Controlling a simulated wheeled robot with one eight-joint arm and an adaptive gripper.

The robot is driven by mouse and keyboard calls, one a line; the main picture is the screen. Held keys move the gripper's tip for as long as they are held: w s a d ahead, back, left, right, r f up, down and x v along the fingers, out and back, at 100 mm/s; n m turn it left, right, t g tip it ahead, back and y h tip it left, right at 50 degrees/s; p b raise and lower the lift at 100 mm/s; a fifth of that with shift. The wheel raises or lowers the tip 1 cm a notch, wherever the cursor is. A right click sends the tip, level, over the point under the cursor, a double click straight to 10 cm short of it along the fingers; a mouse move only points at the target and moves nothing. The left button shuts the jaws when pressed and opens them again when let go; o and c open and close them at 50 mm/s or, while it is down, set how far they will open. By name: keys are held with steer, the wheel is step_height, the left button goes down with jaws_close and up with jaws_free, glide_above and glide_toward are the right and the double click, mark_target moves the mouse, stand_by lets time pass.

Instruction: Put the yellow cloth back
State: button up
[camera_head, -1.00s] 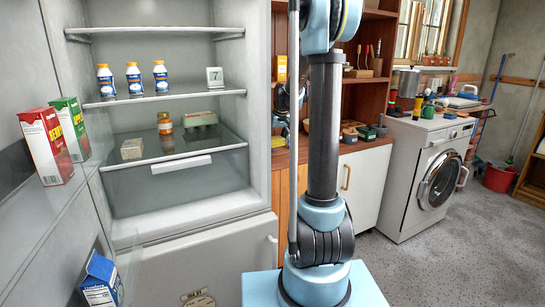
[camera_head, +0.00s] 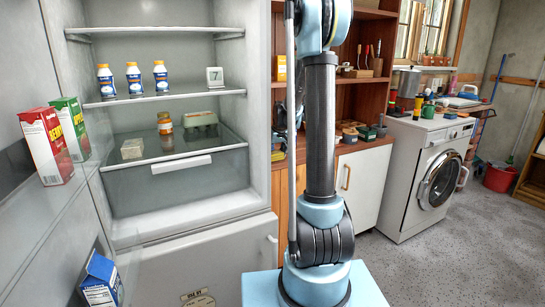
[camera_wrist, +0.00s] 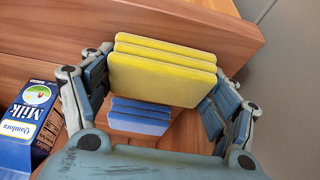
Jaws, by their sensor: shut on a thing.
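The yellow cloth (camera_wrist: 163,70) shows in the wrist view as a thick, layered, folded block. My gripper (camera_wrist: 160,82) is shut on it, with a jointed finger at each side. A smaller layered blue cloth (camera_wrist: 140,116) shows just below it in the picture, between the fingers. I cannot tell whether the two touch. The wooden surface (camera_wrist: 45,50) lies behind them. In the head view my arm stands in front of the wooden shelving, and I cannot make out the yellow cloth there.
A blue milk carton (camera_wrist: 28,125) is close to my left finger in the wrist view. In the head view an open fridge (camera_head: 180,190) stands left, holding bottles and boxes. A washing machine (camera_head: 425,180) stands right, with clear floor (camera_head: 440,255) before it.

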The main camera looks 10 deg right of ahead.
steer(key=o, duration=1.3)
steer(key=v, duration=1.2)
steer(key=s+d+f+m, duration=0.1)
steer(key=s, duration=0.9)
steer(key=s+d+f+m, duration=0.1)
steer(key=s+d+f, duration=0.1)
steer(key=s, duration=0.9)
steer(key=s+a+f+m+g, duration=0.1)
steer(key=s+f, duration=0.3)
steer(key=s, duration=0.5)
steer(key=s+f+g+h, duration=0.1)
steer(key=s+f, duration=0.4)
steer(key=s, duration=0.5)
steer(key=shift+s+a+f+m+h, duration=0.25)
steer(key=shift+a+f+m+h, duration=0.05)
steer(key=shift+a+f+m, duration=0.1)
